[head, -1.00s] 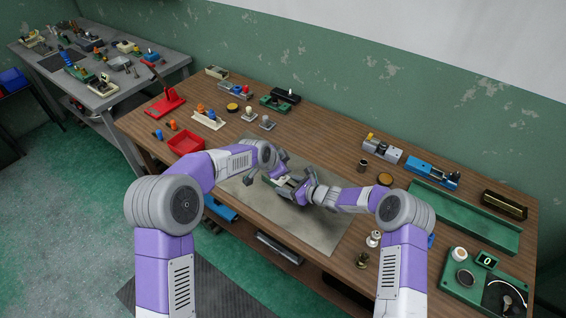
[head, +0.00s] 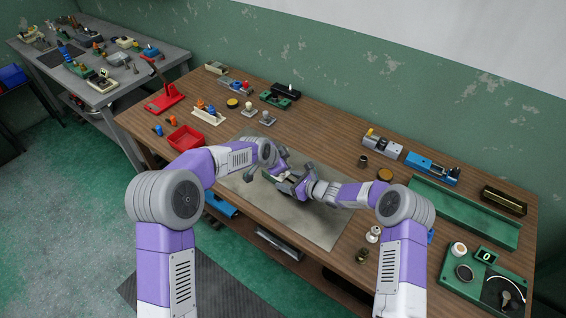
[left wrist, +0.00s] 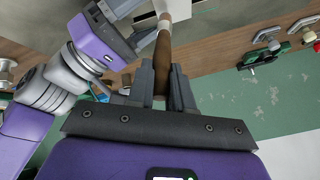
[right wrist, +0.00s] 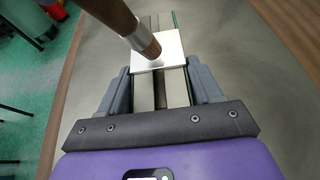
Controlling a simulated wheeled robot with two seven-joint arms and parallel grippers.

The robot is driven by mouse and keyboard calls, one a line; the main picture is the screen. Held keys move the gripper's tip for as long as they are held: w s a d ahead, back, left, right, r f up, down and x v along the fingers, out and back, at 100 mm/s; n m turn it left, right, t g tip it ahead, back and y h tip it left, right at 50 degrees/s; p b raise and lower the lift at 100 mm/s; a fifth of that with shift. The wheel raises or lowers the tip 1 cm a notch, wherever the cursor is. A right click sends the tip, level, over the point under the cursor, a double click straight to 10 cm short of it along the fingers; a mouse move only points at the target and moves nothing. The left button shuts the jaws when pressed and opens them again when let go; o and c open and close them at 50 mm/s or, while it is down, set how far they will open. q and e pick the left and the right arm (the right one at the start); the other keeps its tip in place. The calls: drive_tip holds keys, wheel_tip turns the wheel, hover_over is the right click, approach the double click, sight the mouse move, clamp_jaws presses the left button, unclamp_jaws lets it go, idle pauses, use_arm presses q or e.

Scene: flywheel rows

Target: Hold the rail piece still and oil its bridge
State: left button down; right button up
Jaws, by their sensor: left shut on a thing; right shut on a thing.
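My left gripper (left wrist: 162,75) is shut on the brown handle of a brush (left wrist: 164,48), which has a silver ferrule. In the right wrist view the brush (right wrist: 112,16) comes in from the top left, tilted. Its brown tip meets, or is just above, a bright metal bridge plate (right wrist: 173,50); I cannot tell if it touches. The plate lies across the parallel bars of the rail piece (right wrist: 161,95). My right gripper (right wrist: 163,80) is shut on this rail piece. In the head view both grippers are close together over the grey mat, and they partly hide the rail piece.
The grey mat (head: 318,226) is clear around the grippers. A red tray (head: 186,139) is to the left. A green tray (head: 465,212) and a green board with a dial (head: 488,278) are to the right. Small parts stand along the back.

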use_arm(q)
drive_tip(key=shift+f, duration=0.4)
drive_tip(key=shift+w, duration=1.35)
drive_tip(key=shift+s+f, duration=0.1)
drive_tip(key=shift+s, duration=1.25)
drive_tip(key=shift+w, duration=1.3)
drive_tip(key=shift+s, duration=1.3)
drive_tip(key=shift+a, duration=1.1)
idle(0.8)
